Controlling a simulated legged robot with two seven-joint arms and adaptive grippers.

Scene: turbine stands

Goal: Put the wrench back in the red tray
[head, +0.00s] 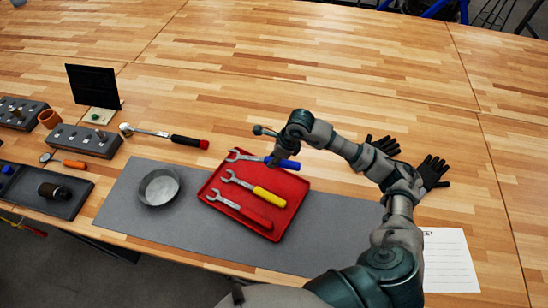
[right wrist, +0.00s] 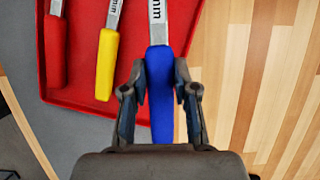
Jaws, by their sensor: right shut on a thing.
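The red tray (head: 214,183) lies on the grey mat, and it also shows in the right wrist view (right wrist: 84,106). A yellow-handled wrench (head: 256,188) and a red-handled wrench (head: 240,211) lie side by side in it. A blue-handled wrench (head: 287,163) is at the tray's far side, parallel to them. My right gripper (right wrist: 160,70) is shut on its blue handle (right wrist: 161,100). The handle's end reaches past the tray's edge in the right wrist view. I cannot tell whether this wrench touches the tray floor. My left gripper is out of view.
A round metal dish (head: 159,187) stands on the mat left of the tray. A ratchet (head: 165,135) lies behind it. Grey blocks (head: 85,140) and a dark bin (head: 62,205) are at the left. Black gloves (head: 432,172) and a paper sheet (head: 449,262) lie at the right.

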